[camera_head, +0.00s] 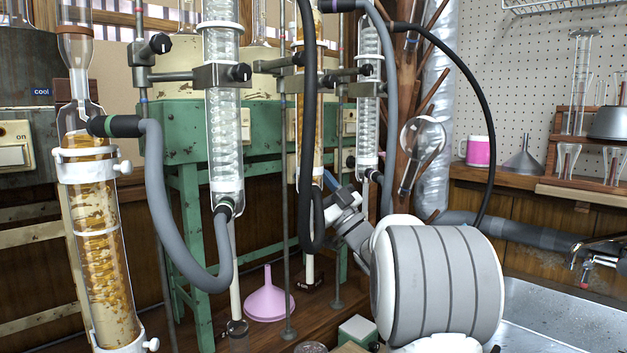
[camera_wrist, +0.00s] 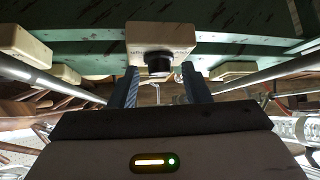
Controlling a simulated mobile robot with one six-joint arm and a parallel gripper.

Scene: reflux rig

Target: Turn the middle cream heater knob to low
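In the wrist view, a cream heater control box (camera_wrist: 160,35) hangs on the green frame, with a dark round knob (camera_wrist: 158,63) on the side facing me. My gripper (camera_wrist: 160,72) is open, with one dark finger on each side of the knob and gaps between. The knob appears centred between the fingertips; I cannot tell whether they reach fully around it. Small markings on the box are unreadable. In the head view my gripper (camera_head: 335,186) is small and partly hidden by hoses and my arm; the knob cannot be made out there.
More cream boxes sit left (camera_wrist: 65,72) and right (camera_wrist: 232,70). In the head view, glass columns, metal rods and a thick black hose (camera_head: 308,120) crowd the green frame (camera_head: 185,130). A pink funnel (camera_head: 267,300) stands on the wooden bench below.

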